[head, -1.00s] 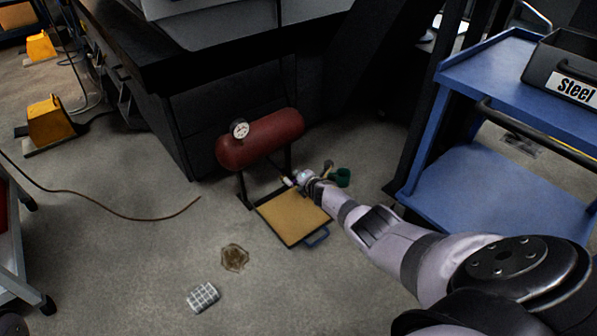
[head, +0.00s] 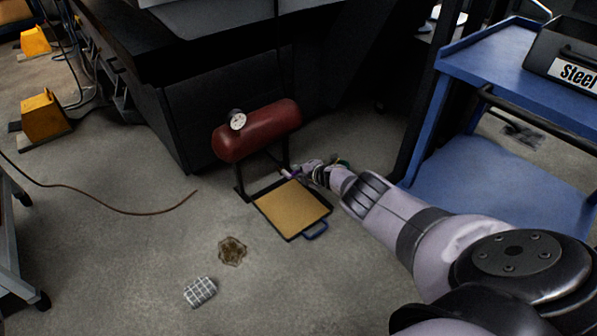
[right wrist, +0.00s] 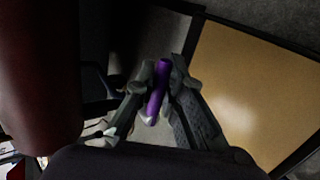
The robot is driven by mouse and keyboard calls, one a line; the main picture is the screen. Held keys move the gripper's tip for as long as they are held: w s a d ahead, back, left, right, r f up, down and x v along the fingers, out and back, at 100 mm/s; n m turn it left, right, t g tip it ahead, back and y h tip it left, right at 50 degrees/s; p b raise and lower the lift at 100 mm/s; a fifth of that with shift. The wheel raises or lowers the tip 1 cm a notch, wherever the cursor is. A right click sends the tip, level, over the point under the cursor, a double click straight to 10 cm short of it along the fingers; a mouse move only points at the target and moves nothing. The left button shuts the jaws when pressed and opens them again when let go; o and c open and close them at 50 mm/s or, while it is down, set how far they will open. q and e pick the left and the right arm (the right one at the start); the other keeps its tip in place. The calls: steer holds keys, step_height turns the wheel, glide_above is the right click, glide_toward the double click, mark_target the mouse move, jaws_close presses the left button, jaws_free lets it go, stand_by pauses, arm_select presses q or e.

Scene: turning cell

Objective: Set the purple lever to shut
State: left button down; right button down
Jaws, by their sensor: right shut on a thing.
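The purple lever (right wrist: 158,88) shows in the right wrist view as a short rod between the two fingers of my right gripper (right wrist: 155,105). In the head view the lever (head: 291,174) is a small purple spot below the red tank (head: 258,131). My right gripper (head: 308,170) is shut on the lever, beside the tank's stand and above the far edge of the tan-topped tray. The lever's pivot and markings are hidden or too small to tell. My left gripper is not in view.
A tan-topped tray (head: 290,208) with a blue handle lies on the floor. A blue cart (head: 480,180) stands at right, a dark machine (head: 215,120) behind the tank. A brown stain (head: 232,251) and a checked cloth (head: 200,292) are on open floor.

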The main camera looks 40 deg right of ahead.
steer(key=shift+a, duration=0.15)
steer(key=c, duration=1.7)
jaws_free()
steer(key=shift+o, duration=0.2)
